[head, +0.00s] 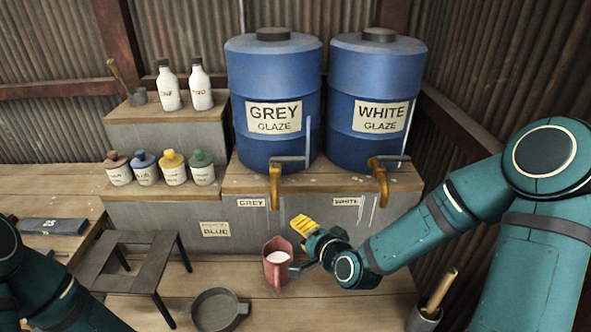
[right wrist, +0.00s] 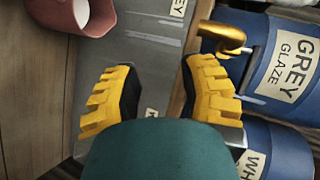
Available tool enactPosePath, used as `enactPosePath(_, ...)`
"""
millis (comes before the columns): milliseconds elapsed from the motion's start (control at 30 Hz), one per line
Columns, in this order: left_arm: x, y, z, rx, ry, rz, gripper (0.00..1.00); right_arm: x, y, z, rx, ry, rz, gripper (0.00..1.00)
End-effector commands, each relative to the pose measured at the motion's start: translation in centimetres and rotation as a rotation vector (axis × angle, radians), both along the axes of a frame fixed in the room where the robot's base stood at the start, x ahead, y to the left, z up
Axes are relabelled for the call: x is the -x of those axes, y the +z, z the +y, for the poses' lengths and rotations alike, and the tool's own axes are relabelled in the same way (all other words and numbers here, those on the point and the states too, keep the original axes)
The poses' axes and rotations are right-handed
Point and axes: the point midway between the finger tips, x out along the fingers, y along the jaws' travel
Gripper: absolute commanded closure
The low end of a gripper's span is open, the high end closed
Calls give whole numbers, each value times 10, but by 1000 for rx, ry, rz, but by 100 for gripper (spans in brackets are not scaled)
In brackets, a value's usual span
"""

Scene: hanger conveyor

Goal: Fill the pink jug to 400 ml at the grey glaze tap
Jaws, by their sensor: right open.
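The pink jug (head: 277,263) stands upright on the bench below the grey glaze tap, with something white inside. It also shows at the top left of the right wrist view (right wrist: 96,20). The grey glaze tap (head: 275,188) is brass with a grey lever and sits low on the blue grey glaze barrel (head: 250,82). In the right wrist view the tap (right wrist: 224,36) is beyond the fingers. My right gripper (head: 304,227) is open and empty, just right of and above the jug, below the tap. My left arm shows at the lower left; its gripper is out of view.
The white glaze barrel (head: 350,85) with its own tap (head: 378,180) stands to the right. Several glaze bottles (head: 173,167) line the left shelf. A dark stand (head: 130,255) and a round grey pan (head: 217,309) are left of the jug. A pot (head: 425,318) stands at front right.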

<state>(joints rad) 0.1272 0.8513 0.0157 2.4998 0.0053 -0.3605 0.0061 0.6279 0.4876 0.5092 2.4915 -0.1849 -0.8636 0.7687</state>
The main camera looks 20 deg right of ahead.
Motion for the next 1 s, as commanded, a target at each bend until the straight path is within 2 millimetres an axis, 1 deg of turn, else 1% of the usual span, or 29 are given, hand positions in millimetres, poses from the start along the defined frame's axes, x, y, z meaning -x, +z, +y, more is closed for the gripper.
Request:
enactPosePath(33,1,-4,0,0,-1,2,100,-7,26,-17,-61,-65,-83,59)
enactPosePath(100,2,-6,0,0,-3,4,100,-12,58,-30,-141,-120,-178,59)
enactPosePath(200,2,-8,0,2,-4,6,100,-13,91,-41,-225,-162,-274,59)
enactPosePath(300,3,-9,0,2,-5,7,100,-14,108,-45,-270,-178,-323,59)
enactPosePath(433,3,-9,0,2,-5,7,100,-20,113,-46,-287,-181,-338,59)
enactPosePath(567,3,-11,0,2,-6,7,100,-37,112,-43,-288,-178,-337,59)
enactPosePath(900,4,-14,-1,2,-7,10,100,-103,112,-35,-287,-179,-334,59)
enactPosePath(1000,4,-14,-1,2,-7,10,100,-120,112,-33,-286,-180,-333,59)
